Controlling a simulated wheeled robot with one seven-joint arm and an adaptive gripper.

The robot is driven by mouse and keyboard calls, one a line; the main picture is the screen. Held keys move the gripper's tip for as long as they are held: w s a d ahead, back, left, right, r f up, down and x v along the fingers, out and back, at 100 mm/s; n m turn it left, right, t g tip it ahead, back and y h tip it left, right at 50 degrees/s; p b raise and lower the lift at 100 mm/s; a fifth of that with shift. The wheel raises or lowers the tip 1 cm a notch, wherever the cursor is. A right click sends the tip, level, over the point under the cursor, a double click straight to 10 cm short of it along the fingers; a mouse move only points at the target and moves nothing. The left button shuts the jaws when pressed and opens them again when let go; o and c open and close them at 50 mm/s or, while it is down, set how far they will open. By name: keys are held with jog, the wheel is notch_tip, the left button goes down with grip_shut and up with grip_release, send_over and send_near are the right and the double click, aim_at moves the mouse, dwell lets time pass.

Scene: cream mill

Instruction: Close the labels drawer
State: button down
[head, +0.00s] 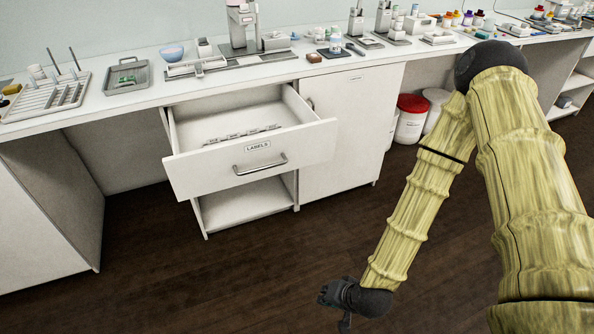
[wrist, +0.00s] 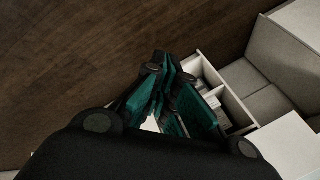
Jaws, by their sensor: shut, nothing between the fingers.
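The labels drawer (head: 240,165) is white, marked "LABELS", with a grey bar handle (head: 260,164). In the head view it is pulled well out from under the bench, and several small label strips (head: 242,134) lie inside. My gripper (head: 333,308) is low in front of the bench, to the right of and nearer than the drawer, apart from it. In the wrist view my gripper's dark and teal fingers (wrist: 165,72) are shut and empty. Part of a white open-topped box, apparently the drawer (wrist: 238,108), shows just beyond them; the fingers hide some of it.
An open shelf (head: 245,203) is below the drawer. The white bench top (head: 130,104) holds racks, trays and instruments. The dark wood floor (head: 190,280) in front is clear.

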jog(key=w+a+r+m+t+y+b, duration=0.1)
jog(key=w+a+r+m+t+b, duration=0.15)
jog(key=w+b, duration=0.55)
jog(key=m+t+b, duration=0.7)
jog(key=t+b, duration=0.2)
send_near(294, 151)
jog(key=shift+y, duration=0.4)
jog(key=b+x, duration=0.2)
jog(key=x, duration=0.5)
jog(key=shift+f, duration=0.2)
jog(key=shift+w+d, duration=0.1)
